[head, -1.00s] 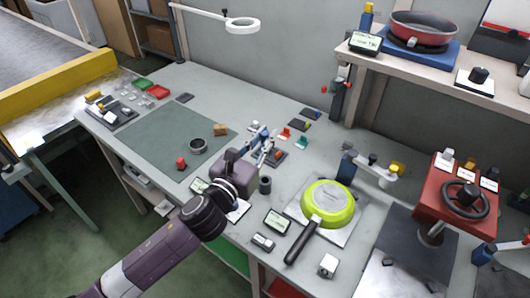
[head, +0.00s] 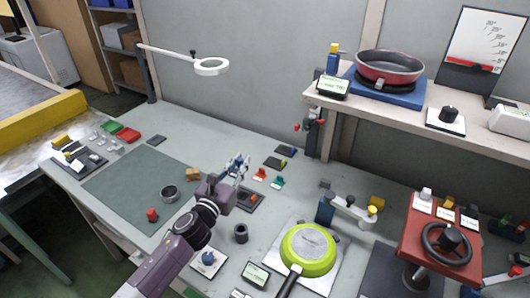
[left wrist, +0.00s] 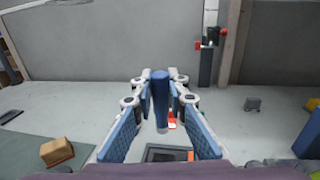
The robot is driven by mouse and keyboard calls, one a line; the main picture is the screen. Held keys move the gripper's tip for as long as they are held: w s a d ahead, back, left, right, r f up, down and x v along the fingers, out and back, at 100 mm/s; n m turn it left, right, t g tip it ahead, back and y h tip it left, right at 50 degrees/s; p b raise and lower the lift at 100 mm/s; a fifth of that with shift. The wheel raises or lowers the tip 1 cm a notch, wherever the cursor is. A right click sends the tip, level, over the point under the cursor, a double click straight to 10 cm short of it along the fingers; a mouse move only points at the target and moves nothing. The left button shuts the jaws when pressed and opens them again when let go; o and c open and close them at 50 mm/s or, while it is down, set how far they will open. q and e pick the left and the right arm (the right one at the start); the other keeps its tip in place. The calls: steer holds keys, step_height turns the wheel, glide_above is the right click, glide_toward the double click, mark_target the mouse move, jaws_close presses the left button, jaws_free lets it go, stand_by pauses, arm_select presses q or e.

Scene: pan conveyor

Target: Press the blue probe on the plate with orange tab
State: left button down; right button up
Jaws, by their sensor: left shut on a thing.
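My left gripper (head: 238,166) is shut on the blue probe (left wrist: 160,92), which stands upright between the fingers in the left wrist view. In the head view the probe is small and mostly hidden among the fingers. A dark plate (left wrist: 158,155) with an orange tab (left wrist: 190,156) lies on the bench below the fingers. The plate also shows in the head view (head: 246,204), partly covered by my gripper. The probe appears held above the bench, apart from the plate. My right gripper is not in view.
Other dark plates (head: 276,163) lie behind, near small red and green pieces (head: 277,181). A green pan (head: 309,249), a black cup (head: 241,233) and a blue-based fixture (head: 326,208) stand to the right.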

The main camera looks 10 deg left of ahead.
arm_select(q)
steer(key=shift+a+f, duration=0.15)
steer(key=shift+f, duration=0.35)
step_height(320, 180, down, 6)
steer(key=b, duration=0.5)
steer(key=shift+r, duration=0.1)
steer(key=shift+f+b, duration=0.65)
steer(key=shift+b, duration=0.1)
stand_by(0.9)
step_height(320, 180, up, 7)
steer(key=p, duration=0.6)
steer(key=shift+r, duration=0.15)
